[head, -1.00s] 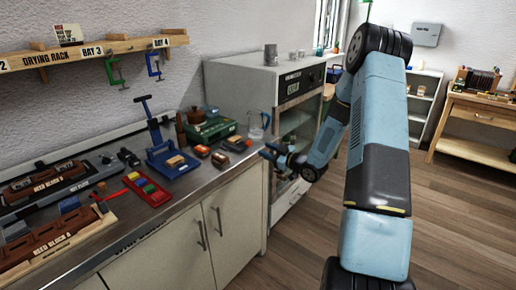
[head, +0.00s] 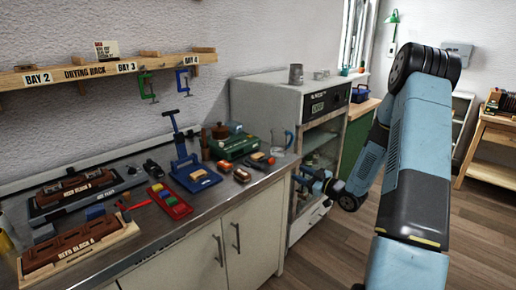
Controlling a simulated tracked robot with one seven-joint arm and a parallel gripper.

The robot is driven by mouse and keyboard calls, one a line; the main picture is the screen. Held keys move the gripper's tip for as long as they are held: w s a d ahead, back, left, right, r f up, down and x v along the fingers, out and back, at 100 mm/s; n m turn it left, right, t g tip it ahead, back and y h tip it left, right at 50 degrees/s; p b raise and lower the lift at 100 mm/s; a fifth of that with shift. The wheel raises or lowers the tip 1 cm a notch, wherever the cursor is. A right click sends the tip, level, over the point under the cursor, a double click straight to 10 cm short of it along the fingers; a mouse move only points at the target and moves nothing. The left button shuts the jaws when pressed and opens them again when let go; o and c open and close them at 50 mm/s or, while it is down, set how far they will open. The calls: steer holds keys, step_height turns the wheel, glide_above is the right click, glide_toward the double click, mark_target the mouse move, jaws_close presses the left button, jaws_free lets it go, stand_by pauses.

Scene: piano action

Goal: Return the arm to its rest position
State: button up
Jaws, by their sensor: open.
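My arm (head: 413,165) rises on the right side of the head view, bent at the elbow, with its forearm reaching down and left. My gripper (head: 300,179) is at the end of it, in front of the grey oven cabinet and just right of the bench's end. It is open, small in the picture, and I see nothing between its jaws. It appears apart from the bench, though its exact distance from the oven door cannot be told.
The metal bench (head: 207,208) holds a red tray (head: 170,201), a blue press (head: 192,172), a green box (head: 233,146), a glass jug (head: 282,141) and reed blocks. The oven cabinet (head: 262,102) stands beside it. Wooden floor (head: 330,262) is clear at lower right.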

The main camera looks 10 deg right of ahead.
steer(key=s+r+m+g+h, duration=0.2)
steer(key=s+r+m+h, duration=0.15)
steer(key=r+h, duration=0.45)
steer(key=s+r+m+g+h, duration=0.2)
steer(key=s+r+h, duration=0.25)
steer(key=r, duration=0.75)
steer(key=s+a+r+m+g, duration=0.1)
steer(key=s+a+r, duration=0.1)
steer(key=s, duration=0.7)
steer(key=s+a+r+m+g+y, duration=0.1)
steer(key=s+a+r+m+g, duration=0.1)
steer(key=s, duration=0.8)
steer(key=s+a+r+m+g+y, duration=0.1)
steer(key=s+a, duration=0.3)
steer(key=s, duration=0.6)
steer(key=shift+r+m+g, duration=0.4)
steer(key=shift+r+m, duration=0.15)
steer(key=shift+m, duration=0.2)
